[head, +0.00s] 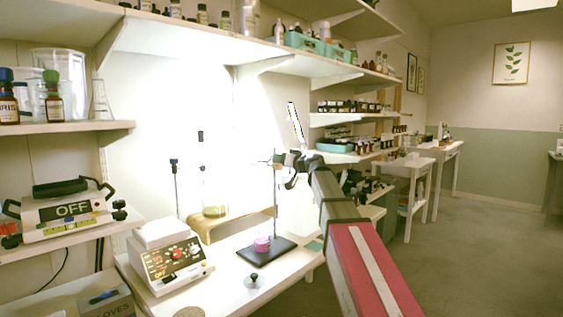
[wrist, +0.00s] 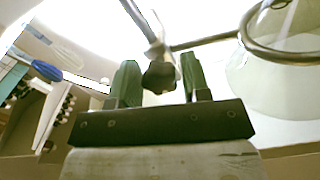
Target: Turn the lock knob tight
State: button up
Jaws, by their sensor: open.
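My gripper (wrist: 159,64) is open in the wrist view, with one green finger on each side of a dark lobed lock knob (wrist: 158,78). The knob sits between the fingers, nearer the right one; I cannot tell whether either touches it. It is on a clamp fitting joined to a metal rod (wrist: 205,41). In the head view my gripper (head: 296,168) is at the upper part of the lab stand, whose dark base (head: 258,256) rests on the bench. There the knob is too small to tell from the gripper.
A metal ring (wrist: 285,54) and a clear glass vessel (wrist: 252,82) are close on the right in the wrist view. A pink object (head: 262,244) sits on the stand's base. A white device with knobs (head: 170,258) stands left of it. A shelf (head: 240,45) runs above.

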jog(key=c, duration=0.6)
jog(key=shift+c, duration=0.2)
jog(key=shift+m, duration=0.3)
jog(key=m, duration=0.3)
jog(key=shift+m, duration=2)
